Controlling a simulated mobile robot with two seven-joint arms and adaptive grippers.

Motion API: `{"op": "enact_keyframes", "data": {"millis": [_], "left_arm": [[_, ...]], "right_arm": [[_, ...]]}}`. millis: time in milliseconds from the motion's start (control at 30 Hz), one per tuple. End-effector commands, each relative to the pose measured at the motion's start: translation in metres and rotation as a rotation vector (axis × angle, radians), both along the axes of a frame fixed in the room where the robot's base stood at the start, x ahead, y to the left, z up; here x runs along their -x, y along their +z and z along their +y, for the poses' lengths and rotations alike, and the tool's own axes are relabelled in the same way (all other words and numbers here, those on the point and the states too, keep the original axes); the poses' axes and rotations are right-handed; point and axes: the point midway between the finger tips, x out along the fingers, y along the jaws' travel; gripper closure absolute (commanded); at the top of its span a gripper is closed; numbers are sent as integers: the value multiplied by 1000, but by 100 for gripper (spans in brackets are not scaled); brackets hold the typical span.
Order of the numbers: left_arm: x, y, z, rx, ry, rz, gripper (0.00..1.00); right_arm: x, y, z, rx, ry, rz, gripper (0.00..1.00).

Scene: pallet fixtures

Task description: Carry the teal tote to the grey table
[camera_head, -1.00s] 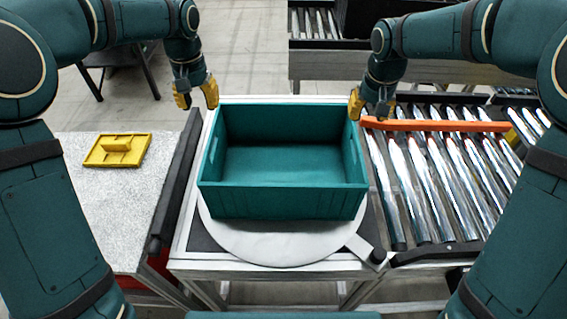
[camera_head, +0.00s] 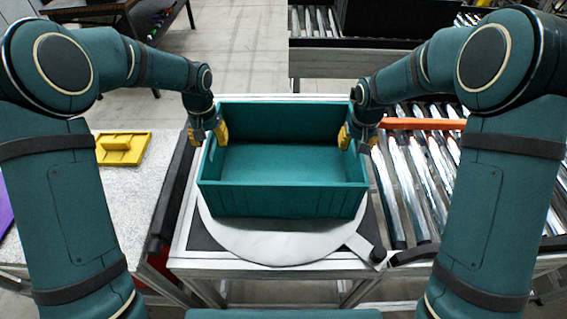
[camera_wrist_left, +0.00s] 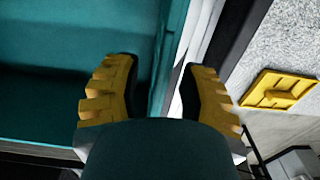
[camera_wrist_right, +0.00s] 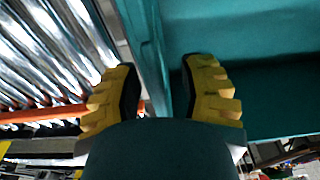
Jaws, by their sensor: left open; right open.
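The teal tote (camera_head: 282,201) stands upright and looks empty on a round grey plate (camera_head: 262,246) on a metal-framed stand. My left gripper (camera_head: 208,136) is open at the tote's left wall, and in the left wrist view its yellow fingers (camera_wrist_left: 160,92) lie on either side of that wall. My right gripper (camera_head: 357,138) is open at the right wall, and in the right wrist view its fingers (camera_wrist_right: 160,92) straddle that wall. I cannot tell whether the fingers touch the tote. I cannot make out for sure which surface is the grey table.
A roller conveyor (camera_head: 420,180) with an orange bar (camera_head: 428,124) is on the right. A dark table (camera_head: 125,10) stands at the far left. Another conveyor is at the back.

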Motion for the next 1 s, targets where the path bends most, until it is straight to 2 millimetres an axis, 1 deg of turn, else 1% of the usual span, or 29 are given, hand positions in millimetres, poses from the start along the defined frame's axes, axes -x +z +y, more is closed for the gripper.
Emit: {"op": "enact_keyframes", "data": {"millis": [100,367,400,467,500,1000], "left_arm": [[0,-4,0,0,0,1,59],[0,-4,0,0,0,1,59],[0,-4,0,0,0,1,66],[0,-4,0,0,0,1,87],[0,-4,0,0,0,0,100],[0,-3,0,0,0,-1,100]], "right_arm": [[-1,-3,0,0,0,-1,59],[-1,-3,0,0,0,-1,59],[-1,-3,0,0,0,-1,66],[-1,-3,0,0,0,-1,87],[-1,-3,0,0,0,-1,100],[-2,-2,0,-1,0,-5,100]]}}
